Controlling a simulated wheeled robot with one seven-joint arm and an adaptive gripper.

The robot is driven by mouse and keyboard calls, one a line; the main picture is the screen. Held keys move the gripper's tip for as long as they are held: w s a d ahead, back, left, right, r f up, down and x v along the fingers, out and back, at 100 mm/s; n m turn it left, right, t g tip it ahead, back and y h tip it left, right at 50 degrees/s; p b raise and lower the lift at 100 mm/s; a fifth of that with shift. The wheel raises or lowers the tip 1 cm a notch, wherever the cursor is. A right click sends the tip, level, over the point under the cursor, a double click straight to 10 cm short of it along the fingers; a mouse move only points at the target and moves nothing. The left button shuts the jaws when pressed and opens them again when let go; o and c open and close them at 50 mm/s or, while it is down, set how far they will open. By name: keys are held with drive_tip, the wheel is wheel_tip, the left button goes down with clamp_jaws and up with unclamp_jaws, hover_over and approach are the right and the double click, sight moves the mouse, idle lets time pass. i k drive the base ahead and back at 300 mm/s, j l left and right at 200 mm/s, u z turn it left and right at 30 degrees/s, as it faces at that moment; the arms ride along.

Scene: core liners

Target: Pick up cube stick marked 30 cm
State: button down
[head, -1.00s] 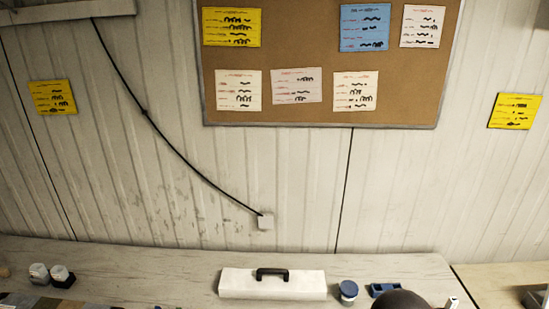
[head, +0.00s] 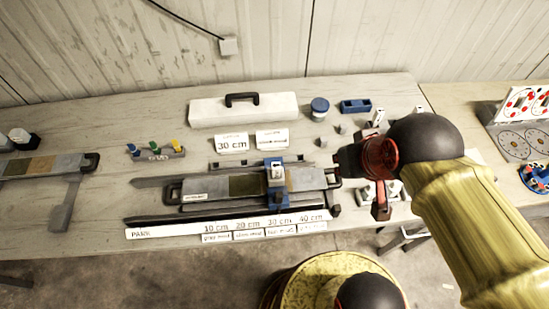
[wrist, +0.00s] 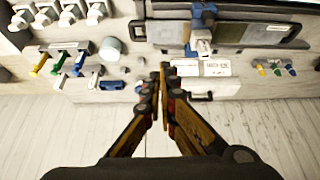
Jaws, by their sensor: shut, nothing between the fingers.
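I cannot make out a cube stick with a 30 cm mark on it. A card reading 30 cm (head: 231,144) stands behind the core tray (head: 305,179), and the front label strip (head: 165,231) also bears a 30 cm mark. Small grey cubes (head: 320,143) sit right of the cards, with no readable marks. My gripper (wrist: 162,70) is shut and empty in the wrist view, its fingertips over the table near the cards. In the head view my arm comes in from the right and hides part of the table's right side.
A blue clamp (head: 275,174) sits across the core tray. A white box with a black handle (head: 243,108), a blue-lidded jar (head: 320,108) and a blue tray (head: 355,106) stand at the back. A rack of coloured sticks (head: 157,153) is at left. Several small tools crowd the right.

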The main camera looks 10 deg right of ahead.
sight(276, 166)
drive_tip(key=k+j, duration=0.15)
drive_tip(key=j, duration=0.2)
drive_tip(key=k+j, duration=0.15)
drive_tip(key=j, duration=0.2)
drive_tip(key=k+j+z, duration=0.1)
drive_tip(key=j, duration=0.25)
drive_tip(key=k+j, duration=0.4)
drive_tip(key=j, duration=0.3)
